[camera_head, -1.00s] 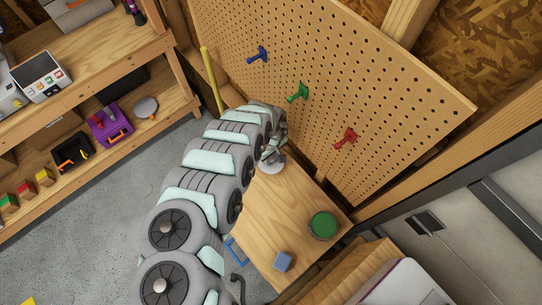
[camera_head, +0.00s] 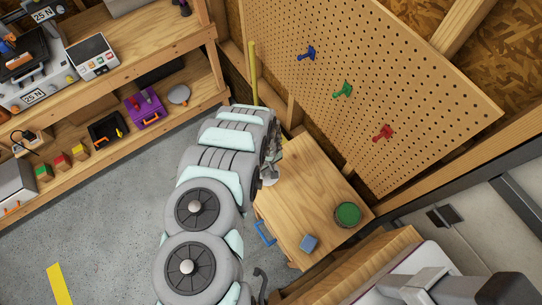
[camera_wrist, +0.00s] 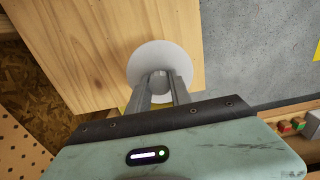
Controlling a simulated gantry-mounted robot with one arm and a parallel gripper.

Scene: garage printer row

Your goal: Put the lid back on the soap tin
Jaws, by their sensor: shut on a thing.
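A round pale grey lid (camera_wrist: 136,62) shows in the wrist view. My gripper (camera_wrist: 161,76) is shut on a small grip at its middle. In the head view the lid (camera_head: 269,182) shows as a small grey disc below my gripper (camera_head: 272,170), at the left edge of the wooden tabletop. A round, low tin with a green top face and dark rim (camera_head: 348,215), seemingly the soap tin, stands near the tabletop's right corner. The lid is well apart from it. The tin is not in the wrist view. My arm hides part of the table's left side.
A blue block (camera_head: 309,243) lies near the tin, by the table's front edge. A blue handle (camera_head: 265,233) is on the table's front. A pegboard (camera_head: 400,100) with coloured hooks rises behind. The middle of the tabletop (camera_head: 305,190) is clear.

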